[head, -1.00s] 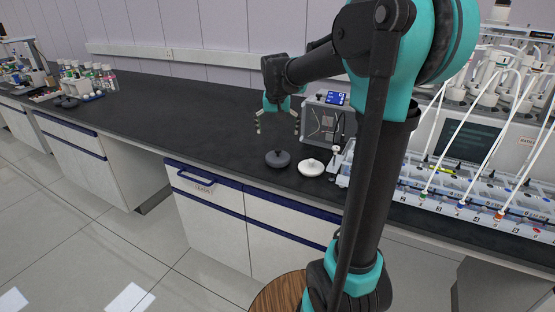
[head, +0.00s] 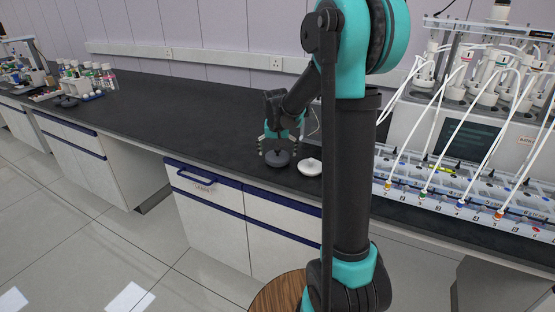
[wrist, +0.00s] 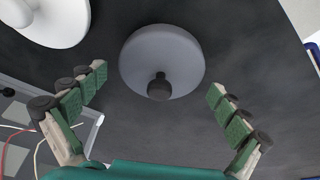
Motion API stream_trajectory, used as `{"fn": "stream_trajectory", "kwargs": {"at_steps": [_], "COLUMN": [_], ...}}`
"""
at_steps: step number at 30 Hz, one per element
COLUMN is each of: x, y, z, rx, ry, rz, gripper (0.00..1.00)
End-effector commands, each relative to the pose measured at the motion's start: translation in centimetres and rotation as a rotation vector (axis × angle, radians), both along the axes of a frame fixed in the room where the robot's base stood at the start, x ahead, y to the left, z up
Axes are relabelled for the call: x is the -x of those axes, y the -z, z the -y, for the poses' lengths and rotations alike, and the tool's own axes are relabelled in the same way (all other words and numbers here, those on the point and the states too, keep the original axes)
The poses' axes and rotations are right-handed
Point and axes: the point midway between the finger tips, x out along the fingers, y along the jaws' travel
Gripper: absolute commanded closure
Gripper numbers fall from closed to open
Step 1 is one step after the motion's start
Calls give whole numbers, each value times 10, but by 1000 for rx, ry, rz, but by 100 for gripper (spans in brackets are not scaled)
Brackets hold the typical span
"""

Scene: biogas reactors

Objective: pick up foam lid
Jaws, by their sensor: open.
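A round dark grey lid (head: 277,159) with a black knob lies on the dark benchtop near its front edge. It also shows in the wrist view (wrist: 150,50), with the knob toward my gripper. A round white lid (head: 310,167) lies just right of it in the head view, and at the top left in the wrist view (wrist: 55,18). I cannot tell from their looks which is foam. My gripper (head: 278,148) is open and empty, pointing down over the grey lid. In the wrist view its fingers (wrist: 157,84) are spread either side of the knob, apart from it.
The benchtop (head: 180,110) is clear to the left of the lids. A reactor rack with white tubes (head: 455,180) stands on the right. Bottles (head: 90,75) stand at the far left.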

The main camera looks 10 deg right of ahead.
Motion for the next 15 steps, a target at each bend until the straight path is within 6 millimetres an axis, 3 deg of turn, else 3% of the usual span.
{"fn": "stream_trajectory", "kwargs": {"at_steps": [6,15], "x": [0,0], "y": [0,0], "z": [0,0], "rx": [0,0], "ry": [0,0], "rz": [0,0], "gripper": [1,38]}}
